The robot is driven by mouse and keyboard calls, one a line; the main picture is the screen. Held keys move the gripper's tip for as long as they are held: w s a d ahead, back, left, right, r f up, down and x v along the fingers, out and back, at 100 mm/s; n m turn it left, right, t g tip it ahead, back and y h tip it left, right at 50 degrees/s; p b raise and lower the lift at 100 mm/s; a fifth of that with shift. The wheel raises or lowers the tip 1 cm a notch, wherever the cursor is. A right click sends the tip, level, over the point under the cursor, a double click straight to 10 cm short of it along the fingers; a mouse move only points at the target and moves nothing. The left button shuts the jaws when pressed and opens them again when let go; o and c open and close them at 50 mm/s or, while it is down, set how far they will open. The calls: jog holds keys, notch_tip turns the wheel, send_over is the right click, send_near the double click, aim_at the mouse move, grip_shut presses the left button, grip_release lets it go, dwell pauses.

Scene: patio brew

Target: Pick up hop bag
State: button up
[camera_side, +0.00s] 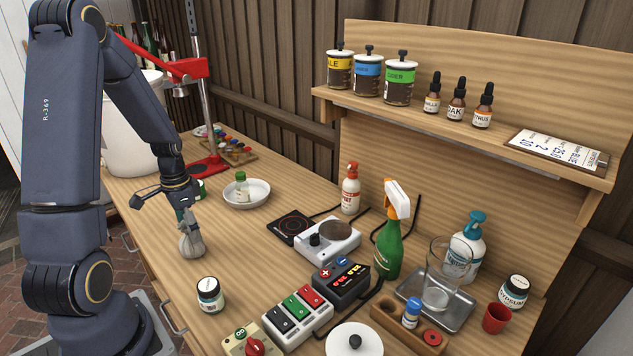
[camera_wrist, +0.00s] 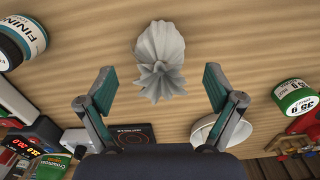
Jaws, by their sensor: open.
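The hop bag (camera_side: 192,243) is a small pale grey cloth bag with a gathered top, standing on the wooden bench at the left. In the wrist view the hop bag (camera_wrist: 159,60) lies ahead of and between the fingers, its pleated neck towards my gripper. My gripper (camera_side: 188,212) is directly above the bag in the side view, pointing down. In the wrist view my gripper (camera_wrist: 159,88) is open, with a clear gap between each green-padded finger and the bag. The side view does not show clearly whether the fingers reach beside the bag's neck.
A white bowl (camera_side: 247,195) holding a small bottle stands behind the bag. A dark-lidded jar (camera_side: 210,294) stands in front. The bench around the bag is clear.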

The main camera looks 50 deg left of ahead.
aim_at(188, 250)
notch_tip(188, 250, down, 5)
jog(key=shift+s+r, duration=0.1)
jog(key=shift+s, duration=0.05)
jog(key=shift+c, duration=0.2)
jog(key=c, duration=1)
